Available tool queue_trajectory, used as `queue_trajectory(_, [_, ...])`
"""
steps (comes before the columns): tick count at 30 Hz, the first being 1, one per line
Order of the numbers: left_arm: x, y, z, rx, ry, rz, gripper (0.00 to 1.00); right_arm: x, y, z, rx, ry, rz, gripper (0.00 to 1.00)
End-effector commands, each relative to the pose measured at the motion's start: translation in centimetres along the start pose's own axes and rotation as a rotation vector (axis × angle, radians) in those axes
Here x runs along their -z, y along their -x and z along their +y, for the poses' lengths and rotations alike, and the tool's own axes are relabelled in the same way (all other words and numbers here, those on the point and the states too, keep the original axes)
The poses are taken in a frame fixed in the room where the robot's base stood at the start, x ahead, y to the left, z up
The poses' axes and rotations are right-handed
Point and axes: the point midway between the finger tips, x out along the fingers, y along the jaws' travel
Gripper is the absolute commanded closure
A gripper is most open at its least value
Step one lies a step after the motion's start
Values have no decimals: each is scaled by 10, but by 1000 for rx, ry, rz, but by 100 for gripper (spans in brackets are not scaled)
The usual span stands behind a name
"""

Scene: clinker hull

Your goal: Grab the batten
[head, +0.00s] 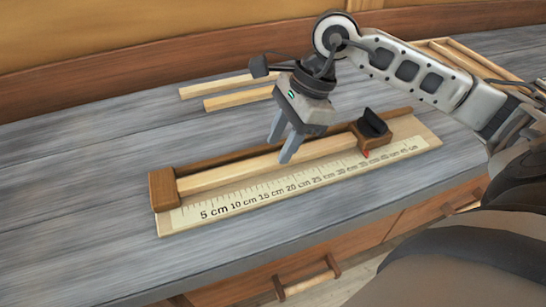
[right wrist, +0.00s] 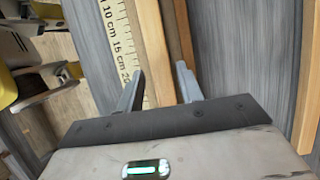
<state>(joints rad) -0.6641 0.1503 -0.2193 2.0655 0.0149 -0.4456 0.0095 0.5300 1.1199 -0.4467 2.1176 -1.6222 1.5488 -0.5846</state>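A pale wooden batten (head: 225,175) lies in a measuring jig on the bench, along a dark wooden fence (head: 240,154) and behind a printed centimetre scale (head: 290,187). My right gripper (head: 280,150) points down at the middle of the batten, fingers apart. In the right wrist view, the open fingers (right wrist: 158,85) stand on either side of the batten (right wrist: 150,45) and fence; contact cannot be told. My left gripper is out of view.
Two loose pale strips (head: 238,98) lie on the bench behind the jig. More pale wood pieces (head: 455,55) lie at the back right, partly behind my right arm. The bench (head: 70,190) is clear left of the jig. Drawers with a wooden handle (head: 307,283) are below its front edge.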

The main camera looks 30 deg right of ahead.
Motion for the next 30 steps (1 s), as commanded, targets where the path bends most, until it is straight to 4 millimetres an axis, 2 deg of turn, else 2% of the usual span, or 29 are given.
queue_trajectory(3, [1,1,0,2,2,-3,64,-2,-17,1,-4,-1,-2,64])
queue_trajectory(6, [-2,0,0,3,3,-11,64,-2,-26,1,-1,-1,-1,64])
queue_trajectory(14, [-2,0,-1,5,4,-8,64,-1,-28,0,1,-1,-1,64])
queue_trajectory(15, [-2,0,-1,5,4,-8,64,-1,-28,0,1,-1,-1,75])
queue_trajectory(18, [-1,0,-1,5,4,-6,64,-1,-28,0,1,-1,0,99])
queue_trajectory(26, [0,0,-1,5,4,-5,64,-1,-27,0,2,0,-1,100])
queue_trajectory(30, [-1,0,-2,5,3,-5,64,-6,-16,-1,6,2,-1,100])
